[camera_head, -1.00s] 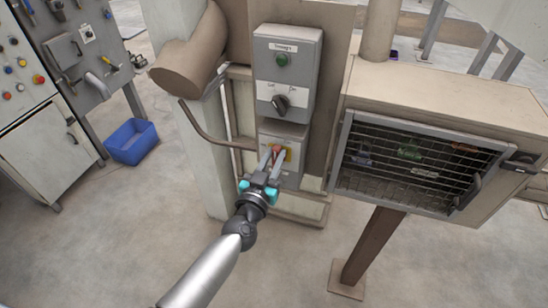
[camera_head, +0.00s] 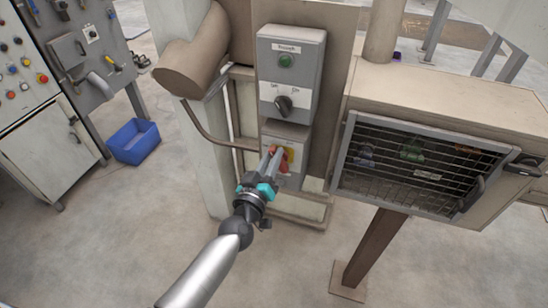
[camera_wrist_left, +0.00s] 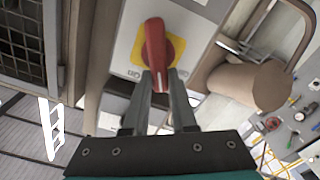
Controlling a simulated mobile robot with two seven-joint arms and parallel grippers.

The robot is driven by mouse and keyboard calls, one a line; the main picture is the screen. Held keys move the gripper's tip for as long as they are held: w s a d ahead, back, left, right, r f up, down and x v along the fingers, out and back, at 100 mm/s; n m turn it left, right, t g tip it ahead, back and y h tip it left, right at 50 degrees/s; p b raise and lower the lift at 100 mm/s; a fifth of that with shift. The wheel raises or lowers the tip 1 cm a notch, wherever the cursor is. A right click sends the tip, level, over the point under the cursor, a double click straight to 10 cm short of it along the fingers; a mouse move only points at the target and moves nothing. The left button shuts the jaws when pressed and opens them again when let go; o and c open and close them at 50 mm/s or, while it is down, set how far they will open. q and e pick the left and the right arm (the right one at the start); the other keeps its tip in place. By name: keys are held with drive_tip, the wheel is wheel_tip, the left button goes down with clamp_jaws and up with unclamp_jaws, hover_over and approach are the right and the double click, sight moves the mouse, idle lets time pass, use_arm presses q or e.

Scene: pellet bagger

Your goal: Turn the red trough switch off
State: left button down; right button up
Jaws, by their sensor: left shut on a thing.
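The red trough switch (camera_head: 284,163) is on a yellow plate on the lower grey box, under the box labelled Trough. My left gripper (camera_head: 274,154) is at the switch, its fingers partly in front of it in the head view. In the left wrist view the red handle (camera_wrist_left: 154,50) stands out from the yellow plate (camera_wrist_left: 174,48), and its near end lies between the fingertips of my left gripper (camera_wrist_left: 160,78). The gripper is shut on this handle. My right gripper is not in view.
The upper grey box has a green button (camera_head: 285,61) and a black rotary knob (camera_head: 283,103). A bent brown pipe (camera_head: 205,130) runs left of the switch. A barred cabinet (camera_head: 420,165) stands close on the right. A blue bin (camera_head: 133,141) is on the floor at left.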

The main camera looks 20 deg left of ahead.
use_arm(q)
drive_tip(key=shift+s+a+f+n+b, duration=0.1)
drive_tip(key=shift+f+n+b, duration=0.4)
drive_tip(key=shift+n, duration=1.55)
drive_tip(key=shift+w+a+f+n+b, duration=0.15)
drive_tip(key=shift+f+n+b, duration=0.4)
drive_tip(key=shift+n, duration=1.55)
drive_tip(key=shift+s+a+f+n+b, duration=0.15)
drive_tip(key=shift+f+n+b, duration=0.35)
drive_tip(key=shift+n, duration=1.55)
drive_tip(key=shift+d+r, duration=0.1)
drive_tip(key=shift+r, duration=0.05)
drive_tip(key=c, duration=0.8)
unclamp_jaws()
drive_tip(key=shift+r, duration=0.15)
drive_tip(key=shift+o, duration=0.4)
drive_tip(key=shift+r, duration=0.1)
